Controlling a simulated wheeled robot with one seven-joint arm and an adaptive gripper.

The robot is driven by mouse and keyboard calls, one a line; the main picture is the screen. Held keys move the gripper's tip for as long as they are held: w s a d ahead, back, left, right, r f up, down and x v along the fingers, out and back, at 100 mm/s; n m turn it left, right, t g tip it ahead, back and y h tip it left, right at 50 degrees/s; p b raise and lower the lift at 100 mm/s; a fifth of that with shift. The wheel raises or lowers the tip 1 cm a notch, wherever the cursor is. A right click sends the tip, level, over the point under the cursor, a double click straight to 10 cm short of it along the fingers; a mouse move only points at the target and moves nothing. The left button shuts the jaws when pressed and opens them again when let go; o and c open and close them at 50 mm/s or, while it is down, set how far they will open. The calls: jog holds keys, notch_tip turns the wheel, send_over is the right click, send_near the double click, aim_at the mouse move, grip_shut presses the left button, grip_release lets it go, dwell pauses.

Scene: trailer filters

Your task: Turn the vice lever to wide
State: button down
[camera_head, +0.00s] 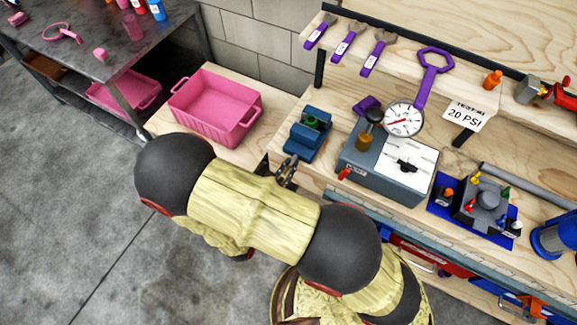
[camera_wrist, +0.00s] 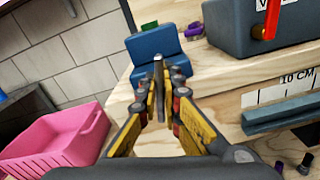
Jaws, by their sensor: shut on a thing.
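The blue vice (camera_head: 308,132) stands at the front edge of the wooden bench, with a green piece (camera_head: 312,122) between its jaws. In the wrist view the vice (camera_wrist: 155,47) is straight ahead. In the head view my gripper (camera_head: 287,172) is small and dark at the vice's front, and the lever is hard to make out there.
A pink bin (camera_head: 215,106) stands left of the vice. A grey box with a dial gauge (camera_head: 403,119) and red lever stands close on the right. Purple wrenches (camera_head: 345,42) lie on the shelf behind. A dark table (camera_head: 90,45) is at far left. Open floor lies left of my arm.

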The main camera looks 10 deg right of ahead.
jog(key=n+p, duration=0.2)
jog(key=p, duration=0.1)
jog(key=n+p, duration=0.1)
jog(key=shift+a+r+n, duration=0.1)
jog(key=shift+r+n, duration=0.15)
jog(key=shift+n, duration=0.05)
jog(key=n+p, duration=0.2)
jog(key=n, duration=0.1)
jog(key=n+p, duration=0.3)
jog(key=shift+w+a+f+p, duration=0.15)
jog(key=shift+w+a+p, duration=0.05)
jog(key=shift+p, duration=0.1)
jog(key=n+p, duration=0.1)
jog(key=n, duration=0.2)
jog(key=n+p, duration=0.1)
jog(key=n, duration=0.1)
jog(key=shift+w+a+f+n+p, duration=0.1)
jog(key=shift+a+f+n+p, duration=0.1)
jog(key=shift+n+p, duration=0.2)
jog(key=n, duration=0.1)
jog(key=n+p, duration=0.1)
jog(key=n, duration=0.3)
jog(key=shift+f+p, duration=0.3)
jog(key=shift+p, duration=0.05)
jog(key=shift+n, duration=0.4)
jog(key=c, duration=2)
grip_release()
jog(key=shift+o, duration=0.2)
